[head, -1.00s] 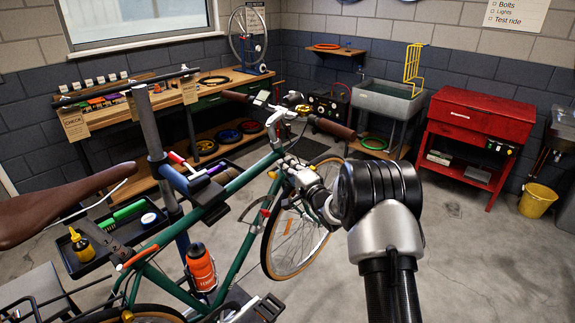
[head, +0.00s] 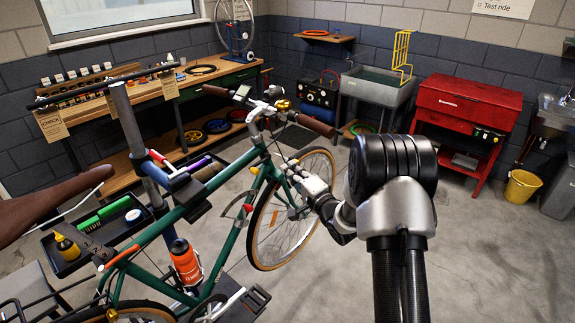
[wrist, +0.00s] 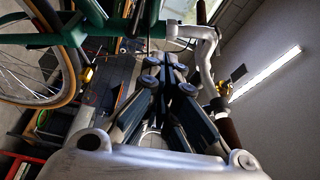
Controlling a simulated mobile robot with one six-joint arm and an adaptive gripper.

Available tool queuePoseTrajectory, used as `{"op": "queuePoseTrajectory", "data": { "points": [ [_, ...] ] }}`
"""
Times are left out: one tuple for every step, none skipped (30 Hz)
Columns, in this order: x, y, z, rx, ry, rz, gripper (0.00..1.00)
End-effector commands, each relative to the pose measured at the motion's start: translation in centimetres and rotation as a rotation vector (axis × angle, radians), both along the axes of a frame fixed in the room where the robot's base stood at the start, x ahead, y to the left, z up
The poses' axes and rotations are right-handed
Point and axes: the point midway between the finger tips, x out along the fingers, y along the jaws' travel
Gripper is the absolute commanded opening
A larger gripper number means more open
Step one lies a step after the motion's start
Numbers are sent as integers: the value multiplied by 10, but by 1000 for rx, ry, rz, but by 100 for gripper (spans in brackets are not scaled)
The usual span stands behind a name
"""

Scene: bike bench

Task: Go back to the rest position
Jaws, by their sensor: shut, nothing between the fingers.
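In the head view my arm comes up from the bottom right, bends at a black joint, and reaches left to my gripper (head: 292,168), which is small and partly merged with the bike's front behind it. In the wrist view my gripper (wrist: 165,68) has its dark fingers together with nothing between them. The green bike (head: 190,213) stands just left of and beyond my gripper, clamped in a repair stand (head: 130,125). In the wrist view its wheel (wrist: 35,75) is at the left and its handlebar (wrist: 205,60) is near the fingers. Contact cannot be told.
A wooden workbench (head: 215,85) runs along the back wall. A grey sink (head: 378,92), a red cabinet (head: 465,105) and a yellow bucket (head: 522,186) stand at the back right. A tool tray (head: 70,262) is by the stand. The floor (head: 490,260) at the right is clear.

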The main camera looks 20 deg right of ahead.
Motion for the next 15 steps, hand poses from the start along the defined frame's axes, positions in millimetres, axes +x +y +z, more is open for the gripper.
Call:
{"op": "queuePoseTrajectory", "data": {
  "points": [
    [0, 0, 0, 0, 0, -1, 0],
    [0, 0, 0, 0, 0, -1, 0],
    [0, 0, 0, 0, 0, -1, 0],
    [0, 0, 0, 0, 0, -1, 0],
    [0, 0, 0, 0, 1, -1, 0],
    [0, 0, 0, 0, 1, -1, 0],
    [0, 0, 0, -1, 1, -1, 0],
    [0, 0, 1, -7, 2, -3, 0],
    [1, 0, 4, -20, 4, -8, 0],
    [1, -1, 8, -37, 8, -15, 0],
    [1, -1, 12, -61, 14, -23, 0],
    [1, -1, 20, -104, 25, -37, 0],
    [1, -1, 27, -143, 34, -52, 0],
    [0, -1, 34, -188, 49, -66, 0],
    [-3, -3, 44, -254, 72, -90, 0]
  ]
}}
